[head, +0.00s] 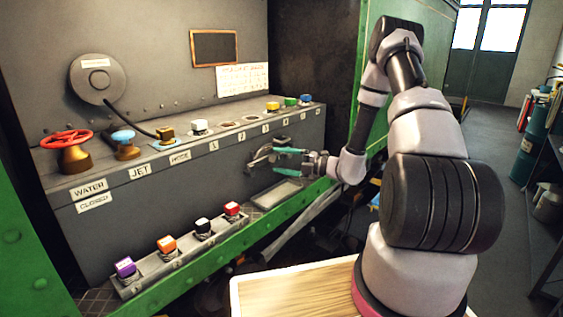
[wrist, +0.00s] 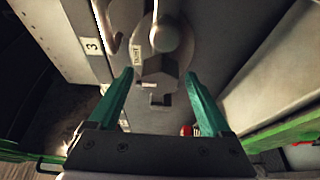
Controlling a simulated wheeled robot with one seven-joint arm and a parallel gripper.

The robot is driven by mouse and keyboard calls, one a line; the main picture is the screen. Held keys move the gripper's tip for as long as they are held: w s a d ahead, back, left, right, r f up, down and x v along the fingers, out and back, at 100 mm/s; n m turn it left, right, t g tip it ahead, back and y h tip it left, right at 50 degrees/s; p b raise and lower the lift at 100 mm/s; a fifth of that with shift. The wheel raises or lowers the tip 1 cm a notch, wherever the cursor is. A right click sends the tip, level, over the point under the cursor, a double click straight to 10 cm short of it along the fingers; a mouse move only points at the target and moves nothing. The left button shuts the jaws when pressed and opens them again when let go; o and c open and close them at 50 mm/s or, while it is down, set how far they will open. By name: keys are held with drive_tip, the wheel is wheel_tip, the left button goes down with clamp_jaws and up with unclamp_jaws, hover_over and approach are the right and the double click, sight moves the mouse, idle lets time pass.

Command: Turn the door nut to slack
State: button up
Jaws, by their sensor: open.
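The door nut (wrist: 160,68) is a grey angular piece in the wrist view, below a rounded metal knob (wrist: 166,36). A small pale label (wrist: 137,52) beside it seems to read TIGHT. My gripper (wrist: 158,80) has two teal fingers, open, one on each side of the nut's lower part; I cannot tell whether they touch it. In the head view my gripper (head: 275,161) is at the front of the grey panel, by a metal latch (head: 260,155). The nut is too small to make out there.
A red valve wheel (head: 66,139), a blue knob (head: 123,137) and several coloured blocks line the ledge above. A lower rack (head: 190,246) holds several blocks. A shallow tray (head: 277,194) lies just below my gripper. Green frame posts (head: 368,60) stand close to my arm.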

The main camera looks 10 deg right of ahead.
clamp_jaws()
drive_tip(key=n, duration=0.2)
drive_tip(key=n+h, duration=0.1)
drive_tip(key=n, duration=0.1)
drive_tip(key=shift+s+r+g+h, duration=0.1)
drive_tip(key=shift+r+g+h, duration=0.05)
drive_tip(key=shift+g+h, duration=0.2)
drive_tip(key=n+h, duration=0.2)
drive_tip(key=n, duration=0.2)
drive_tip(key=shift+a+r, duration=0.1)
drive_tip(key=n+h, duration=0.1)
drive_tip(key=n, duration=0.1)
drive_tip(key=n+t+h, duration=0.1)
drive_tip(key=n, duration=0.1)
drive_tip(key=shift+s+a+h, duration=0.1)
drive_tip(key=shift+s+h, duration=0.05)
drive_tip(key=shift+h, duration=0.1)
drive_tip(key=shift+n+t+h, duration=0.85)
drive_tip(key=shift+n+h, duration=0.05)
drive_tip(key=shift+n, duration=0.5)
